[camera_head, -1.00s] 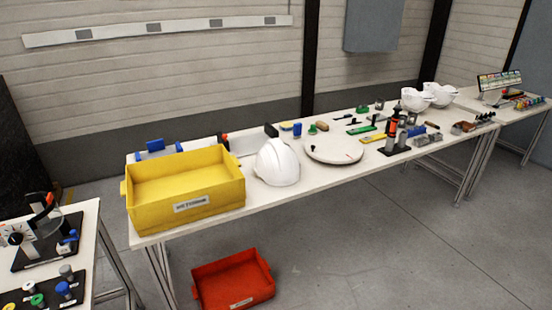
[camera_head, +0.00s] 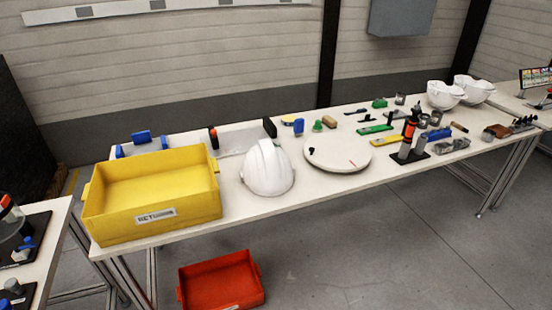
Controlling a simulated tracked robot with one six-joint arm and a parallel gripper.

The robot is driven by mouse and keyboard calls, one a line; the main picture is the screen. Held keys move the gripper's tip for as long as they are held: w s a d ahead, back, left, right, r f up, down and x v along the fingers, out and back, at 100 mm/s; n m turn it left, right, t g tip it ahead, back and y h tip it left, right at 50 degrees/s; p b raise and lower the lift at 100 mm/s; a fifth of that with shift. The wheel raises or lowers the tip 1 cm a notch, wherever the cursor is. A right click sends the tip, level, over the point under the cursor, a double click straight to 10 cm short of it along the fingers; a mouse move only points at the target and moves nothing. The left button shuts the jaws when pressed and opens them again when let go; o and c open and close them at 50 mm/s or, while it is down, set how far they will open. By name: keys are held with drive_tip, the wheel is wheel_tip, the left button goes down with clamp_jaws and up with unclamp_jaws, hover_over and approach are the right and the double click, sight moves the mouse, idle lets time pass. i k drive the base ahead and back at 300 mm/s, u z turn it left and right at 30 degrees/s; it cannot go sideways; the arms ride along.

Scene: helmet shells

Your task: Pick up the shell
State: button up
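A white helmet shell (camera_head: 267,170) sits dome up on the long table (camera_head: 240,221), just right of the yellow bin. Two more white shells, a nearer one (camera_head: 444,95) and a farther one (camera_head: 474,90), rest open side up at the table's right back. My gripper is not in view.
The yellow bin (camera_head: 152,223) looks empty and stands at the table's left end. A round white turntable (camera_head: 338,156) is right of the dome-up shell. Tools and small parts cover the table's right half. A red bin (camera_head: 220,283) is on the floor. Floor in front is clear.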

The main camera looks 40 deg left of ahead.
sight(268, 171)
drive_tip(key=i, duration=2.55)
drive_tip(key=u, duration=3)
